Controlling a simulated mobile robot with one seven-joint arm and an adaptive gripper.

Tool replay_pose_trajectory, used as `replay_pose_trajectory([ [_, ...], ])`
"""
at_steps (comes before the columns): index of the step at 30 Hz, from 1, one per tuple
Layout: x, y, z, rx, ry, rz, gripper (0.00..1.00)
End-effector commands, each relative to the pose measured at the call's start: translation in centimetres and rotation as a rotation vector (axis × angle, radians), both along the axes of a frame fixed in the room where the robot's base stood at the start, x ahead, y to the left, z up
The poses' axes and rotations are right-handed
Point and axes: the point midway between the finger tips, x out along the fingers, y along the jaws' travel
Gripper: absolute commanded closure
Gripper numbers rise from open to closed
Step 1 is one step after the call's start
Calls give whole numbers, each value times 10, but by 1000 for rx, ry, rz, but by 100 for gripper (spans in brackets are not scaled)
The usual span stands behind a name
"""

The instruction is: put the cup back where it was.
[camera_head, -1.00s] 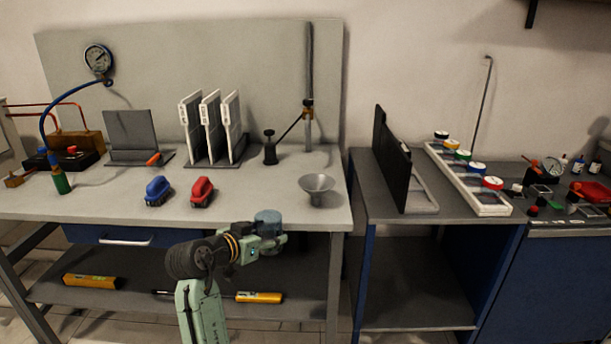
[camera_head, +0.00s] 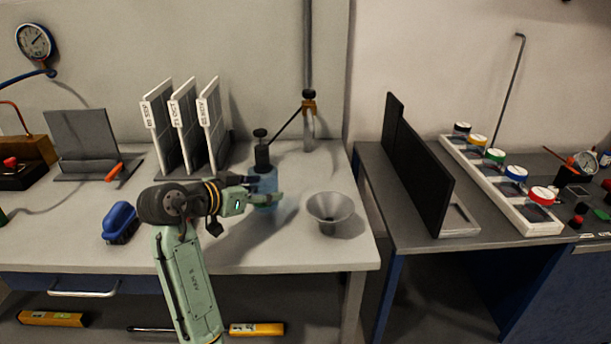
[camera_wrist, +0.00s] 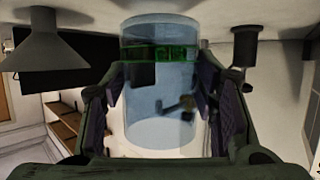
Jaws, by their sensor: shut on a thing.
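The cup (camera_head: 264,184) is a see-through blue cylinder, above the bench top in the head view, left of the grey funnel. My gripper (camera_head: 262,198) is shut on it. In the wrist view the cup (camera_wrist: 160,95) fills the middle, with a dark green marked band near the picture's top, between my gripper's two dark finger pads (camera_wrist: 155,100). It shows no contents that I can make out. I cannot tell how high it is above the bench.
The grey funnel (camera_head: 331,208) stands right of the cup. A black knobbed device (camera_head: 262,152) is just behind it. White upright panels (camera_head: 185,128) stand behind my arm, and a blue-handled item (camera_head: 120,222) lies left. The bench (camera_head: 300,256) is bare in front of the funnel.

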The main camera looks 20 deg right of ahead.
Motion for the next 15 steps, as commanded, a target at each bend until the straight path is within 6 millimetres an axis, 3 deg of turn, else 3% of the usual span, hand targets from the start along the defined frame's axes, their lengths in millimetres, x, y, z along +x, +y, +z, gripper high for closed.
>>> replay_pose_trajectory([
  [15,71,-111,5,2,2,-4,74],
])
